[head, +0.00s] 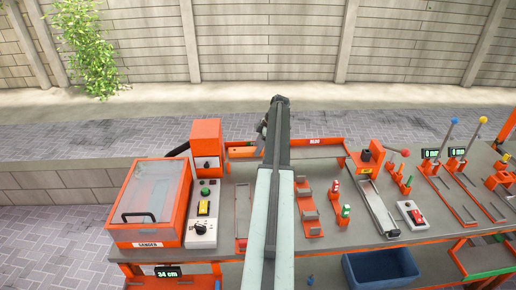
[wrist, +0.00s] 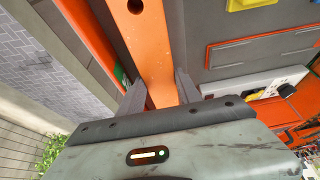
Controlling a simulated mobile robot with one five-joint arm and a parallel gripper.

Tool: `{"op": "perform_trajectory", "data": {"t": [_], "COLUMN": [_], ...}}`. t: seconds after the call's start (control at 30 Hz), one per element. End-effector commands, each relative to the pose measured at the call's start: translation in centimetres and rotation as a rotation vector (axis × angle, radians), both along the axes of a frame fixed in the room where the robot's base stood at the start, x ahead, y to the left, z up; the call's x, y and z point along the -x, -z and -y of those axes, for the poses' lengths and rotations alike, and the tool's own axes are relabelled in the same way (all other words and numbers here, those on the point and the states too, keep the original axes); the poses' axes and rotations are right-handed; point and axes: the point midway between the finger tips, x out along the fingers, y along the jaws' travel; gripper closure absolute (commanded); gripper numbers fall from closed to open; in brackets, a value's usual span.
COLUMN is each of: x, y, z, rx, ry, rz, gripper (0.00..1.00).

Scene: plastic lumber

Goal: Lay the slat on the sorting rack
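The orange slat (wrist: 150,50) with a round hole near its far end runs between the two fingers of my gripper (wrist: 160,92) in the wrist view. The fingers press close on both its long sides, so my gripper looks shut on it. In the head view a short bright orange piece of the slat (head: 243,152) shows left of my arm, near the bench's back edge; my arm hides the rest and most of the gripper. Which fixture is the sorting rack is unclear; an orange stand with grey blocks (head: 307,195) is right of my arm.
A clear-lidded orange box (head: 150,203) marked danger and a grey control box (head: 203,215) stand left. An orange post unit (head: 206,145) is behind them. Right are red and green clamps, a grey channel (head: 375,207) and upright gauges. A blue bin (head: 380,270) sits below the front edge.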

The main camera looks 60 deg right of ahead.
Motion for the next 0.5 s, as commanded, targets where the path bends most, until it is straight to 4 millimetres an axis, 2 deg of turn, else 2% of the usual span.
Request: {"op": "perform_trajectory", "data": {"t": [0.03,0.1,0.37,0.5], "x": [-0.01,-0.01,0.01,0.13], "y": [-0.02,-0.04,-0.02,-0.62], "z": [-0.01,0.0,0.0,0.11], "rx": [0.0,0.0,0.0,0.0], "ry": [0.0,0.0,0.0,0.0], "rz": [0.0,0.0,0.0,0.0], "gripper": [0.48,0.34,0.34,0.34]}}
